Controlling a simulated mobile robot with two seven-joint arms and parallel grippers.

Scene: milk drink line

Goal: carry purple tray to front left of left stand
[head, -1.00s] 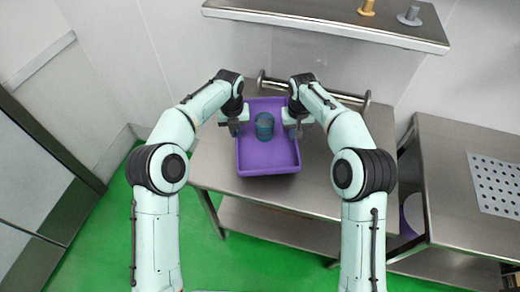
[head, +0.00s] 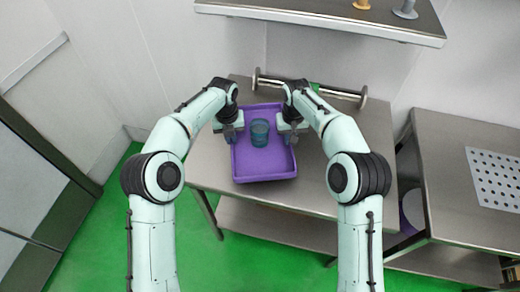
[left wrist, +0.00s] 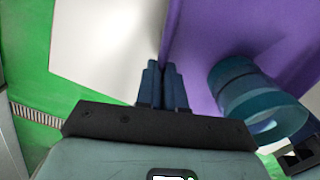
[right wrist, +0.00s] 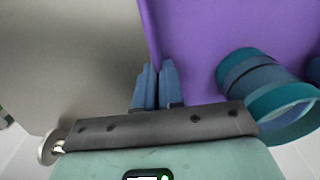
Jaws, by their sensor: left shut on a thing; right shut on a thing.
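The purple tray (head: 264,168) is over the steel table, toward its left side, in the head view. A blue-teal cup (head: 260,133) stands inside it. My left gripper (head: 231,134) is shut on the tray's left wall, and my right gripper (head: 291,132) is shut on its right wall. The left wrist view shows the fingers (left wrist: 163,85) pinching the purple wall (left wrist: 195,40) beside the cup (left wrist: 245,95). The right wrist view shows the fingers (right wrist: 154,85) on the opposite wall (right wrist: 190,35). I cannot tell whether the tray touches the tabletop.
The steel table (head: 325,185) has bare room right of the tray. A rail (head: 310,87) runs along its back. A steel shelf (head: 320,17) hangs above with small items. Another steel counter (head: 460,190) with a perforated plate (head: 497,180) stands at right.

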